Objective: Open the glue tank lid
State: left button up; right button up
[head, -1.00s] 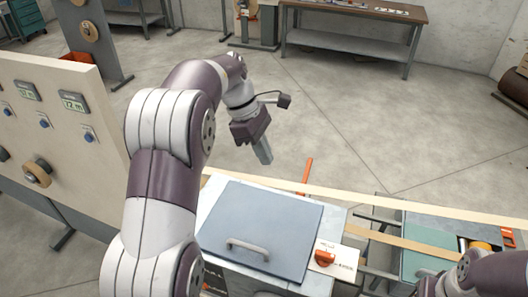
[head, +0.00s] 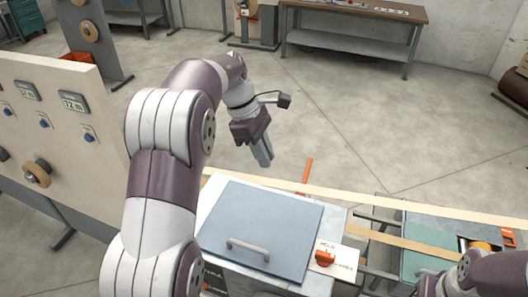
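The glue tank lid (head: 262,222) is a flat blue-grey panel on top of a white box-shaped tank (head: 214,198). It lies closed. A grey bar handle (head: 248,249) is fixed near its front edge. My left gripper (head: 263,156) hangs above and behind the lid's far edge, pointing down, clear of the lid and handle. Its grey fingers are seen close together, nearly edge-on, so any gap between them is unclear. Nothing shows in them. My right arm shows at the bottom right corner; its gripper is out of the picture.
Pale strips (head: 420,208) run off to the right. A panel with displays (head: 55,120) stands at left. Open floor lies behind.

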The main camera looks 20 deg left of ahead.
pick_arm(q)
jog(key=o, duration=0.3)
jog(key=b+v, duration=0.1)
jog(key=v, duration=1.1)
jog(key=shift+r+b, duration=0.3)
jog(key=shift+r, duration=0.1)
jog(key=shift+a, duration=0.1)
